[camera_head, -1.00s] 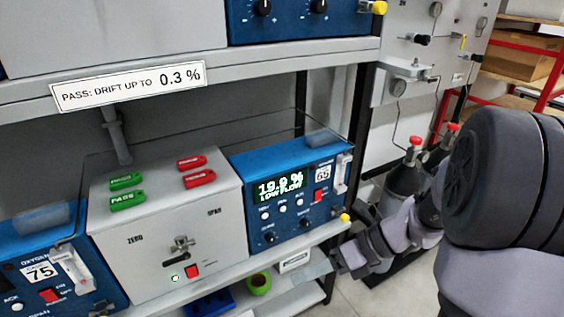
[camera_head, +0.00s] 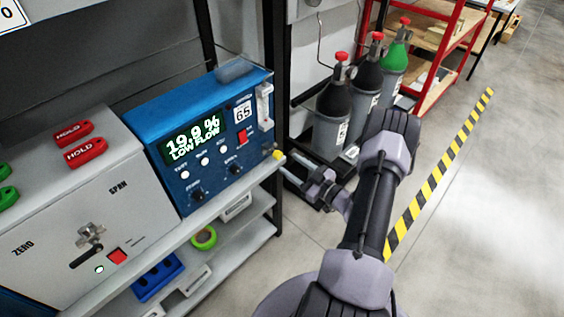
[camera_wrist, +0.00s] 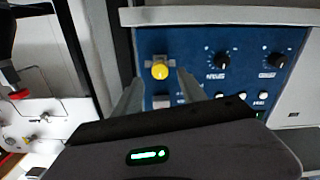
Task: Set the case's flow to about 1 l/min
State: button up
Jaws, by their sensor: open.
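The blue case marked 65 (camera_head: 150,113) stands on the shelf; its display (camera_head: 193,138) reads 19.9 % and LOW FLOW. A clear flow tube (camera_head: 264,106) is at the panel's right end, its float too small to read. The yellow knob (camera_head: 278,155) sits below the tube at the lower right corner. My gripper (camera_head: 302,172) is open and empty in front of that corner. The wrist view looks upside down: the yellow knob (camera_wrist: 160,70) shows between the tips of the open fingers (camera_wrist: 159,85), apparently not gripped.
A grey cabinet (camera_head: 70,215) with green and red tags stands left of the case. A black shelf post (camera_head: 277,110) is close beside its right end. Gas cylinders (camera_head: 330,125) stand behind my arm. The floor to the right is clear.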

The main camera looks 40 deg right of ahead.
aim_at(280, 157)
jog(key=w, duration=0.5)
jog(key=shift+a+b, duration=0.15)
jog(key=shift+b, duration=0.25)
jog(key=shift+c, duration=0.4)
grip_shut()
